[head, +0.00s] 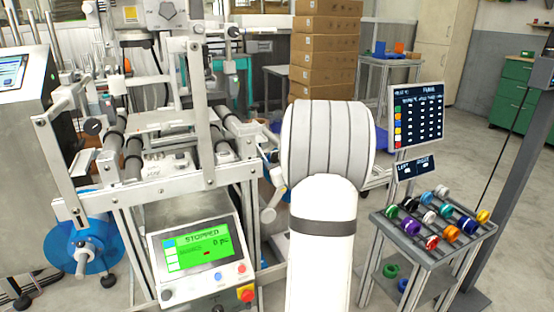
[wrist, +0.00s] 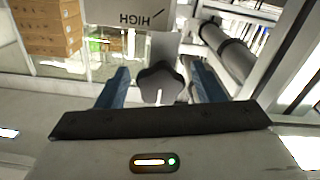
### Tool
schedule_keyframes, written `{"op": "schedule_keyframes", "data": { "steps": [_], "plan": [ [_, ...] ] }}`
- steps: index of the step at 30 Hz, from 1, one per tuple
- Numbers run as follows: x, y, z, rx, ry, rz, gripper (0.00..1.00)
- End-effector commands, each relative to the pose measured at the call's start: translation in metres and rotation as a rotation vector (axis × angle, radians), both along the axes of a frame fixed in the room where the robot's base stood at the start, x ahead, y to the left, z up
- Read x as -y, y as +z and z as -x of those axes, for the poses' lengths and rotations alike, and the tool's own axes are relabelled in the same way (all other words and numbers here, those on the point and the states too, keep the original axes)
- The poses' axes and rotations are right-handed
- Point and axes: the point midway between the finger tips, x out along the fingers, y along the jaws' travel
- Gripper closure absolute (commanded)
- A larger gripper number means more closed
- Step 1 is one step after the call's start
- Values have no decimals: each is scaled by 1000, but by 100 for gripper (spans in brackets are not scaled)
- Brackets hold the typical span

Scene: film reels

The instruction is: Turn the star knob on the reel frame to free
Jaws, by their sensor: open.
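In the wrist view a dark grey star knob (wrist: 160,84) with rounded lobes sits between the two blue fingers of my gripper (wrist: 163,73). The fingers are spread, with a visible gap on each side of the knob. A light plate (wrist: 118,15) beyond the knob carries the word HIGH, seen upside down. I cannot make out a mark for free. In the head view my white arm covers the area right of the machine frame (head: 190,179), and I cannot make out my gripper or this knob there.
A control panel (head: 195,250) reads STOPPED on green. A blue reel (head: 100,255) hangs at the lower left. A rack (head: 400,228) of coloured spools and a dark display board (head: 417,116) stand at right. Stacked cardboard boxes (head: 325,48) are behind. Floor is open at far right.

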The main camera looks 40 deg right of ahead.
Motion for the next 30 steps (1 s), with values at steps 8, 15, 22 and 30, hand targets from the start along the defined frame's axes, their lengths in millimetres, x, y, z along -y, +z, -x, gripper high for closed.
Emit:
{"op": "schedule_keyframes", "data": {
  "steps": [8, 15, 22, 30],
  "plan": [
    [-2, 2, 11, 0, -1, -1, 38],
    [-12, 2, 50, 0, -2, -1, 38],
    [-18, 0, 74, -1, 0, -1, 38],
    [-19, 0, 76, 0, 1, 0, 38]
  ]
}}
